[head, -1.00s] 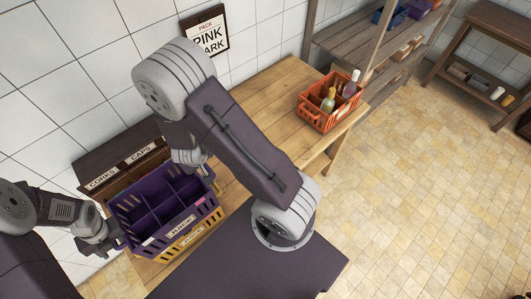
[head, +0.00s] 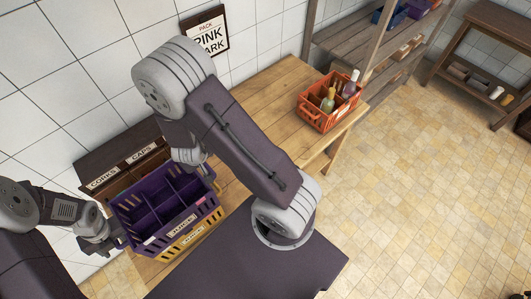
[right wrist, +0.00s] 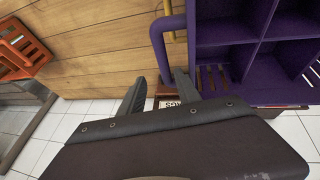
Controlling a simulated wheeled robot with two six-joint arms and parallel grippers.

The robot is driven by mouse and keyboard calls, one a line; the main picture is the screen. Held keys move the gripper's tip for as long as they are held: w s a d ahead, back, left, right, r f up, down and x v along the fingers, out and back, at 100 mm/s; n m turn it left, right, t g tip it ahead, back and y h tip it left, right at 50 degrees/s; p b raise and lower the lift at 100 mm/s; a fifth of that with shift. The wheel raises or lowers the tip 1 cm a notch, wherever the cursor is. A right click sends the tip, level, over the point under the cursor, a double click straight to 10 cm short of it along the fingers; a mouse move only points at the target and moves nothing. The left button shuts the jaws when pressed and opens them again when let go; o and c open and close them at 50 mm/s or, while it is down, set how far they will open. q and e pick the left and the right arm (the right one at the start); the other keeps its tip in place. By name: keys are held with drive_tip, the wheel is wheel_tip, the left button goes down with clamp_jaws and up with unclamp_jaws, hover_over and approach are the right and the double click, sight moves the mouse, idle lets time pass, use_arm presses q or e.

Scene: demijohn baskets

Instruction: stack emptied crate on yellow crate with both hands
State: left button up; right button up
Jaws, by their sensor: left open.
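The empty, divided purple crate (head: 150,228) is directly above the yellow crate (head: 188,243), roughly lined up with it; I cannot tell if it is fully seated. Only the yellow crate's front side and rim show. My left gripper (head: 118,241) is open at the purple crate's left end, close to its wall. My right gripper (head: 190,168) is at the crate's far right end, partly behind my own arm. In the right wrist view its fingers (right wrist: 160,92) stand apart, with the purple crate's handle (right wrist: 158,42) reaching between them.
The wooden table (head: 265,100) has free room right of the crates. An orange crate with bottles (head: 322,116) stands at its far right end. A box labelled corks and caps (head: 118,165) is behind the crates, against the tiled wall. Shelves (head: 385,50) stand at the back.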

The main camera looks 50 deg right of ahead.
use_arm(q)
drive_tip(key=shift+r, duration=0.1)
use_arm(e)
drive_tip(key=shift+r, duration=0.1)
drive_tip(key=shift+r+p, duration=1.2)
drive_tip(key=shift+p, duration=0.15)
drive_tip(key=shift+d+f, duration=0.1)
use_arm(q)
drive_tip(key=shift+a+v, duration=0.15)
drive_tip(key=shift+v, duration=0.8)
drive_tip(key=shift+a+v, duration=0.2)
drive_tip(key=shift+v, duration=0.8)
drive_tip(key=shift+a+v, duration=0.15)
drive_tip(key=shift+v, duration=0.8)
drive_tip(key=shift+r, duration=0.1)
use_arm(e)
drive_tip(key=v, duration=0.7)
drive_tip(key=shift+s+d+r, duration=0.3)
drive_tip(key=shift+d+r, duration=0.35)
drive_tip(key=shift+d, duration=0.2)
drive_tip(key=shift+s+d+r, duration=0.3)
drive_tip(key=shift+d+r, duration=0.35)
drive_tip(key=shift+d, duration=0.15)
